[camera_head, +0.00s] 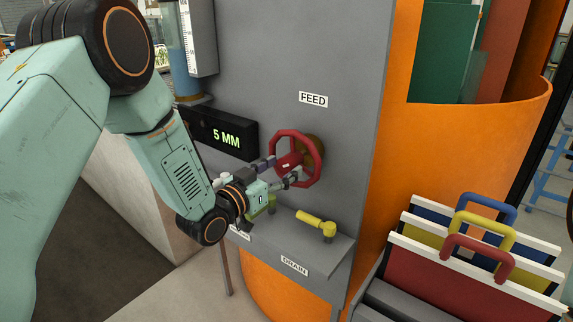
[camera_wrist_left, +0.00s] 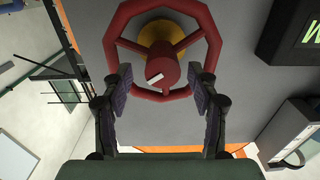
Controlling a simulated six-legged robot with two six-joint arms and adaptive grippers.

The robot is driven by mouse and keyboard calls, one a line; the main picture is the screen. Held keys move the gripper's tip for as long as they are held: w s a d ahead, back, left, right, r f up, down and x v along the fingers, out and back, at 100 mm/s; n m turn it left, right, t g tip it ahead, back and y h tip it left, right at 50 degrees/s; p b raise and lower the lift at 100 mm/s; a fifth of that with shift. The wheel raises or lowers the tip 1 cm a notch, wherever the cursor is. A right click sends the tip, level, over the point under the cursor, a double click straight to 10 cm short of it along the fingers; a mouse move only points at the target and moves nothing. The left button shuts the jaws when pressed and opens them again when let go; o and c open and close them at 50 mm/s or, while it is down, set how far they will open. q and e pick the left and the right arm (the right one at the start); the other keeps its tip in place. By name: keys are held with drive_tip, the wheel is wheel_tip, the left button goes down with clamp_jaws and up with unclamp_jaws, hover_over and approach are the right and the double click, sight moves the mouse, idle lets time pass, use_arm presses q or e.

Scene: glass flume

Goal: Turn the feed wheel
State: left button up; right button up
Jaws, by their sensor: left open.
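The red feed wheel (camera_head: 318,152) is on the grey panel under the "FEED" label (camera_head: 313,99). It has an eight-sided rim, a red hub and a brass-coloured mount behind. My left gripper (camera_head: 282,169) is in front of the wheel's lower left part, with its fingers apart. In the left wrist view, the wheel (camera_wrist_left: 204,40) is at the top centre, its hub carrying a white mark. The open fingers (camera_wrist_left: 160,90) stand on either side of the hub and lower rim, with a gap between them. I cannot tell whether either finger touches the rim. My right gripper is not in view.
A black display (camera_head: 222,133) reading "5 MM" is left of the wheel. Below is a ledge with a yellow handle (camera_head: 316,222) and a "DRAIN" label (camera_head: 294,266). An orange tank (camera_head: 460,140) and coloured handled panels (camera_head: 470,270) stand at the right.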

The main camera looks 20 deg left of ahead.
use_arm(q)
drive_tip(key=shift+a+x, duration=0.2)
drive_tip(key=shift+x, duration=0.75)
drive_tip(key=shift+d, duration=0.1)
drive_tip(key=shift+c, duration=0.8)
drive_tip(key=shift+f, duration=0.1)
drive_tip(key=c, duration=0.4)
clamp_jaws()
